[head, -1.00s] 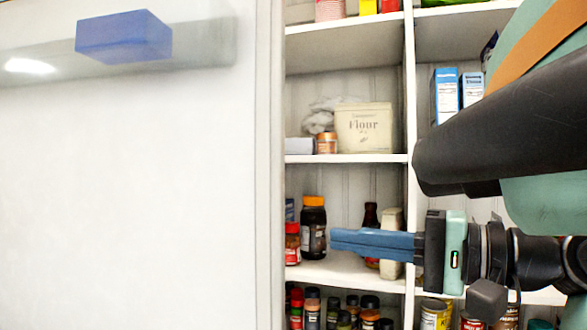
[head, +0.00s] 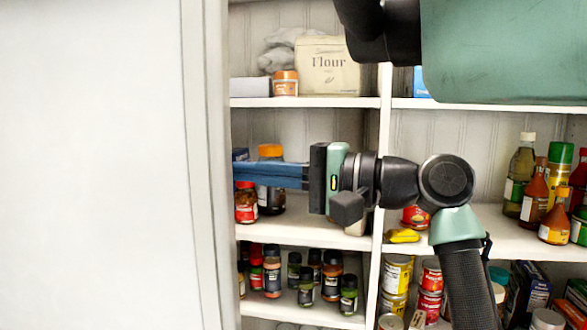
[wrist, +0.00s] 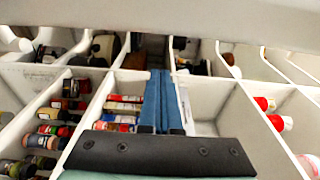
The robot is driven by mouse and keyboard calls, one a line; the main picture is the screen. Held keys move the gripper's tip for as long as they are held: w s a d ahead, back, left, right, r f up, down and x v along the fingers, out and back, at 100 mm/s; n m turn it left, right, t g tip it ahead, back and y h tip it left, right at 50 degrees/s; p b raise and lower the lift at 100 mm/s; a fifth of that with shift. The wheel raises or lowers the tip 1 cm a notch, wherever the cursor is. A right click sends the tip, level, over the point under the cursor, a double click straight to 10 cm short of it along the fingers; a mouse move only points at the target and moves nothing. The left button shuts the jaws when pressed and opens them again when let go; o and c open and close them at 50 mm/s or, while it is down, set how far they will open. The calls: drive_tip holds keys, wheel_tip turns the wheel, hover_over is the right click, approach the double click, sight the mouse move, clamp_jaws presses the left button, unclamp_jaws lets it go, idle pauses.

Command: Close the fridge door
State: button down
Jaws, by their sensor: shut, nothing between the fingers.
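A large white panel that looks like the fridge door (head: 95,170) fills the left of the head view. Its pale right edge (head: 203,170) stands in front of the shelving. My gripper (head: 236,173) is shut and empty, with blue fingers pointing left. The fingertips meet the panel's edge in the picture; I cannot tell if they touch it or reach behind it. In the wrist view my shut fingers (wrist: 160,80) point up toward a pale band (wrist: 160,15) across the top, which may be the door. The fridge body is not in view.
White corner shelves (head: 330,103) stand behind my arm. They hold a flour tin (head: 328,66), jars (head: 246,203), spice bottles (head: 305,285), cans (head: 397,275) and sauce bottles (head: 520,180). An upright divider (head: 384,140) parts the shelves.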

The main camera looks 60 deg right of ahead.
drive_tip(key=shift+s+a, duration=0.55)
drive_tip(key=shift+a, duration=0.3)
drive_tip(key=shift+s+a, duration=0.5)
drive_tip(key=shift+a, duration=0.35)
